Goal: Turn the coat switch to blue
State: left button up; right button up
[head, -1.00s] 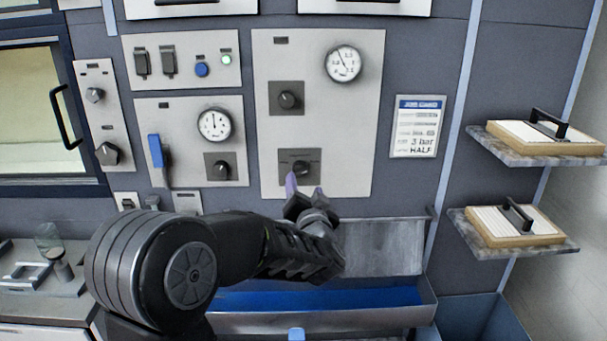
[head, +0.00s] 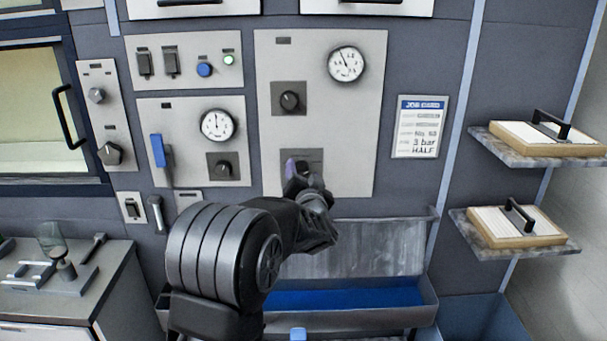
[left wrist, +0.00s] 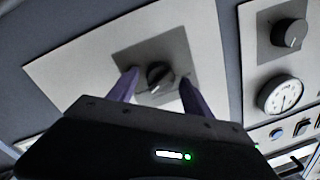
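The rotary switch in front of my left gripper, which I take for the coat switch, is a black knob (left wrist: 158,75) with a pale pointer line on a grey square plate (left wrist: 150,52). In the head view its plate (head: 315,156) is low on the tall light panel, and the knob is hidden behind my gripper. I cannot read its label or any colour marks. My left gripper (head: 298,170) has purple fingers. In the left wrist view the gripper (left wrist: 159,88) is open, with one finger to each side of the knob; contact is not visible. My right gripper is out of view.
Above on the same panel are another knob (head: 289,100) and a gauge (head: 345,64). A panel to the left has a gauge (head: 217,125), a knob (head: 222,167) and a blue-handled lever (head: 157,150). A metal trough (head: 340,318) with blue inside lies below. A job card (head: 419,127) hangs right.

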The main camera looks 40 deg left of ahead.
pick_arm(q)
grip_shut()
dwell(0.4)
